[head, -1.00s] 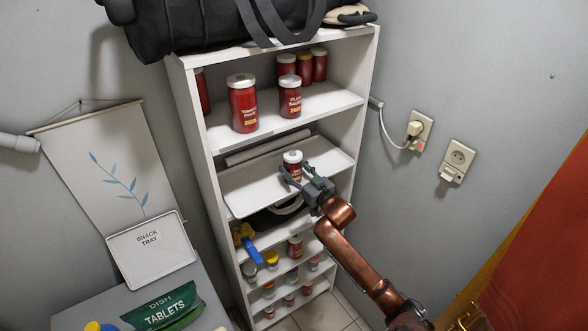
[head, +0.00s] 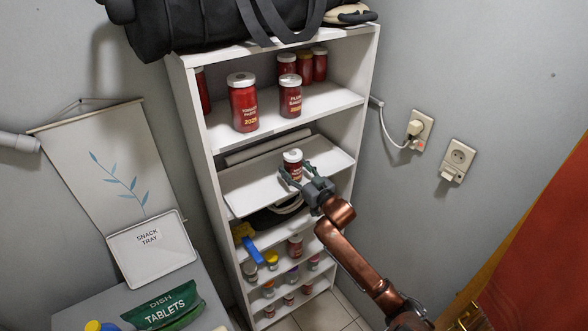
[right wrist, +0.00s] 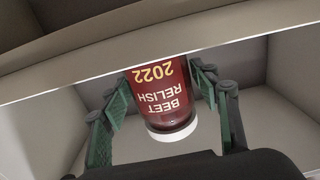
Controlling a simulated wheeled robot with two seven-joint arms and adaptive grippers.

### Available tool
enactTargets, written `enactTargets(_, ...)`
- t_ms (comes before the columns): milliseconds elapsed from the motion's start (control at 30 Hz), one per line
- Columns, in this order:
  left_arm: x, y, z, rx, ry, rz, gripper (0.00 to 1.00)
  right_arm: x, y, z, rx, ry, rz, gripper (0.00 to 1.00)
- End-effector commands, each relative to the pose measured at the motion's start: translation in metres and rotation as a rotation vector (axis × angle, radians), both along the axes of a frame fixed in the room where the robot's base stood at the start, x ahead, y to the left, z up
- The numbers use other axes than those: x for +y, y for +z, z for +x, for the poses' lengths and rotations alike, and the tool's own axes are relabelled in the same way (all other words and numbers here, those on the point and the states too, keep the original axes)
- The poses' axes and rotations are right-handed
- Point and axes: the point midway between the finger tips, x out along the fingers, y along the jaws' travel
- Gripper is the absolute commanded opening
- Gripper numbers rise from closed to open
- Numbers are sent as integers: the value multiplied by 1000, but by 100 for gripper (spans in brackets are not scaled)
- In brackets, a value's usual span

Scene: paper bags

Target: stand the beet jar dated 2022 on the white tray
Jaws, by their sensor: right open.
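The beet jar (head: 293,160), red with a silver-white lid, stands upright on the white tray (head: 240,188) on the middle shelf. In the right wrist view its label, upside down in the picture, reads "BEET RELISH 2022" on the jar (right wrist: 160,95). My right gripper (head: 300,175) is open, with one finger on each side of the jar. The right wrist view shows the fingers (right wrist: 162,92) apart, with a gap at least on the right side. The lower part of the jar is partly hidden by the gripper in the head view. My left gripper is not in view.
Other red jars (head: 243,105) stand on the shelf above. A grey roll (head: 268,147) lies behind the tray. Small jars fill the lower shelves. A snack tray (head: 125,272) leans at the left. The tray's left part is clear. The shelf's side wall (head: 362,110) is close on the right.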

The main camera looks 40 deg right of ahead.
Motion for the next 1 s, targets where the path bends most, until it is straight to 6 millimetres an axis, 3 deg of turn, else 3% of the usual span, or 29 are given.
enactTargets(200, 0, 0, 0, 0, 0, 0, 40, 0, 0, 0, 0, 0, 0, 57)
enactTargets(500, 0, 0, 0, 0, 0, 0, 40, 0, 0, 0, 0, 0, 0, 76)
enactTargets(767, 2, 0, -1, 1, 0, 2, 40, 0, -3, -1, 6, -1, 2, 76)
enactTargets(1000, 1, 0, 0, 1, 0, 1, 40, 3, -3, -28, 4, -1, 0, 76)
